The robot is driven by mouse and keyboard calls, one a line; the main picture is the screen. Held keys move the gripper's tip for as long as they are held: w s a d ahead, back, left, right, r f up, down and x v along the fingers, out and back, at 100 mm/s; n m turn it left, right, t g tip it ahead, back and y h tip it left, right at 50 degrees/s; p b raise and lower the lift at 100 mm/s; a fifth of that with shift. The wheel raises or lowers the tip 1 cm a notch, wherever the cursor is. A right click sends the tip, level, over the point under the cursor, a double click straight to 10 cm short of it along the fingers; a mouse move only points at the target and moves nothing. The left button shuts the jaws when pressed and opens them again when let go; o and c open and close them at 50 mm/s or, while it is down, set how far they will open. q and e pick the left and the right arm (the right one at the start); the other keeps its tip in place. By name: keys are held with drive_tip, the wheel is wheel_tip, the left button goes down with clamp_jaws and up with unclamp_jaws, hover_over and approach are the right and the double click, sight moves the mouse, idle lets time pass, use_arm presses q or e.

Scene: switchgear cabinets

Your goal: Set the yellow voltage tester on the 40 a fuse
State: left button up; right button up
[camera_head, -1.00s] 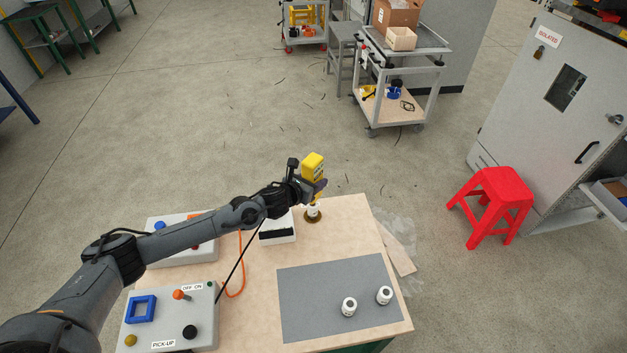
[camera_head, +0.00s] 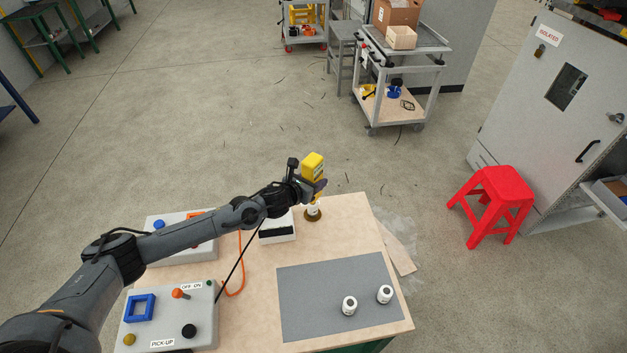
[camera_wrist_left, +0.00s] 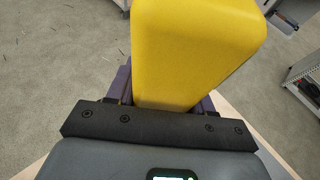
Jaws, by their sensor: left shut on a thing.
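The yellow voltage tester (camera_head: 313,166) is upright in my left gripper (camera_head: 318,188), above the far part of the table. It also fills the upper middle of the left wrist view (camera_wrist_left: 195,50), between the purple fingers (camera_wrist_left: 122,82). A white fuse (camera_head: 313,209) stands in a round brown base directly below the tester. Whether the tester touches it I cannot tell. Two more white fuses stand on the grey mat, one on the left (camera_head: 349,306) and one on the right (camera_head: 384,294). Their ratings are too small to read. My right gripper is not in view.
A white box with a dark slot (camera_head: 277,231) stands left of the fuse base. A control box marked PICK-UP (camera_head: 171,318) is at the near left, with another box (camera_head: 181,251) behind it. The grey mat (camera_head: 310,285) is mostly bare. A red stool (camera_head: 493,200) stands off the table.

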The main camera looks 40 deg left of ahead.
sight(314, 164)
use_arm(q)
drive_tip(key=shift+r, duration=0.15)
idle(0.3)
drive_tip(key=shift+r+p, duration=2.45)
drive_tip(key=shift+r, duration=0.95)
drive_tip(key=shift+d, duration=0.1)
